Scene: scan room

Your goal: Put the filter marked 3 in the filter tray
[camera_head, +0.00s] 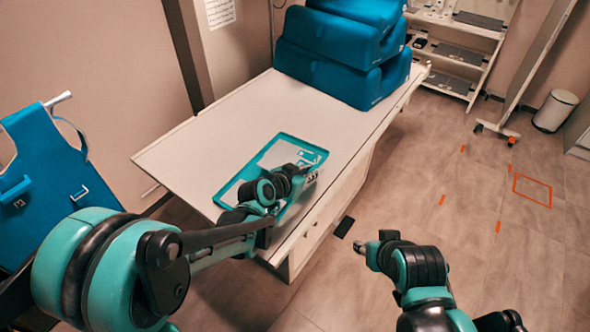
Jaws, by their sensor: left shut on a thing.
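A teal-rimmed tray (309,145) with a pale inside lies on the white table. Its near part is hidden by my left arm. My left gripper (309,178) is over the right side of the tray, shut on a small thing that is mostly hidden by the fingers. I cannot make out a number 3 on it. Small pale and teal shapes (309,158) show in the tray just beyond the gripper, too small to identify. My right gripper (360,247) is beyond the table's right edge, over the floor; its fingers are too small to judge.
The white table (205,143) is bare left of the tray. Blue cushions (330,75) are stacked at its far end. Shelves (455,55) and a white bin (555,110) stand at the back right. The right floor is mostly open.

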